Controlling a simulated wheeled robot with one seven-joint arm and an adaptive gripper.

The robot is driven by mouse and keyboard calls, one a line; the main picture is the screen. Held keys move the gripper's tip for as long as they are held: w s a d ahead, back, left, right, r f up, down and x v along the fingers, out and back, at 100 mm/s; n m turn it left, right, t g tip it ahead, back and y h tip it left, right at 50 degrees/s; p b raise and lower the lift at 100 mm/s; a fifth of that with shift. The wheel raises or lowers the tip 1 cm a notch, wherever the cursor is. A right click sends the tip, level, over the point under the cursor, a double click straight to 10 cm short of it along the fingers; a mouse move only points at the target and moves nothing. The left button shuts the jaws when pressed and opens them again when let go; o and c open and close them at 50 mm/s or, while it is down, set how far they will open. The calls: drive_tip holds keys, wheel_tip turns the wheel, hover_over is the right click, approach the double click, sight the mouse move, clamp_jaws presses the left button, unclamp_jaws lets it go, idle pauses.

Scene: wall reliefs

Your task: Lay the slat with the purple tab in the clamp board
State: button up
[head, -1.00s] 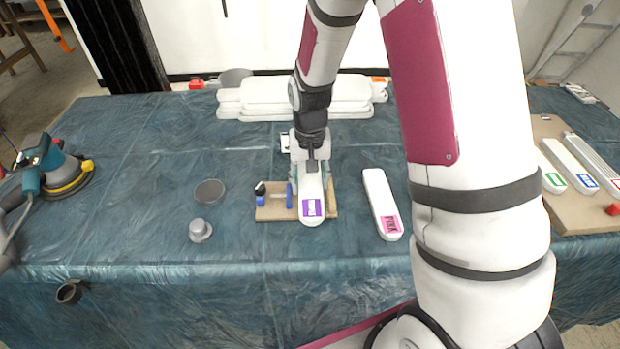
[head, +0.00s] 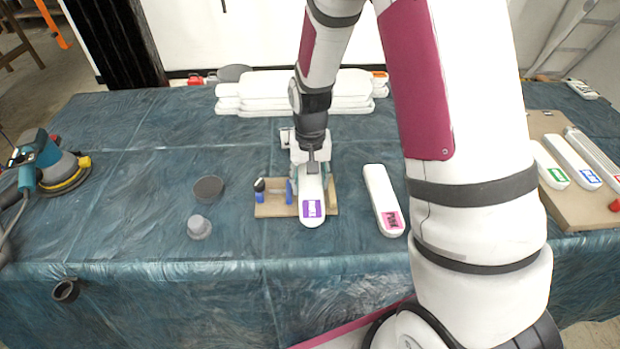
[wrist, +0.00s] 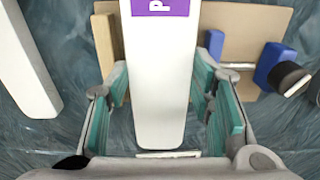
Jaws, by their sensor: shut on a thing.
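The white slat with the purple tab (head: 312,207) lies lengthwise over the tan clamp board (head: 268,211), its tabbed end reaching past the board's near edge. My gripper (head: 311,172) is shut on this slat. In the wrist view the slat (wrist: 160,85) runs between the teal-padded fingers of my gripper (wrist: 162,82), with a wooden strip (wrist: 104,50) on one side and a blue clamp block (wrist: 213,45) on the other. Whether the slat touches the board is hidden. The blue clamp (head: 289,192) with its dark-ended handle is left of the slat in the head view.
A slat with a pink tab (head: 383,200) lies right of the board. Green- and blue-tabbed slats lie on a board (head: 590,205) at far right. A dark disc (head: 208,189), grey knob (head: 199,227) and sander (head: 45,165) are left. White slabs (head: 300,92) are stacked behind.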

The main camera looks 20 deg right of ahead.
drive_tip(key=shift+f+b, duration=0.35)
drive_tip(key=shift+f, duration=0.4)
drive_tip(key=o, duration=1.3)
drive_tip(key=s+r+t+p, duration=0.1)
drive_tip(key=s+r, duration=0.1)
drive_tip(key=r, duration=0.8)
drive_tip(key=s+r, duration=0.2)
drive_tip(key=r, duration=0.7)
drive_tip(key=s+r+n+t+p, duration=0.1)
drive_tip(key=s+r, duration=0.3)
drive_tip(key=s, duration=0.3)
drive_tip(key=s+r+n+t+p, duration=0.1)
drive_tip(key=s+r, duration=0.3)
drive_tip(key=s, duration=0.3)
drive_tip(key=s+r+n+t+p, duration=0.1)
drive_tip(key=s+r, duration=0.4)
drive_tip(key=s, duration=0.2)
drive_tip(key=shift+s+d+n, duration=0.1)
drive_tip(key=shift+d+n, duration=0.05)
drive_tip(key=shift+n, duration=0.15)
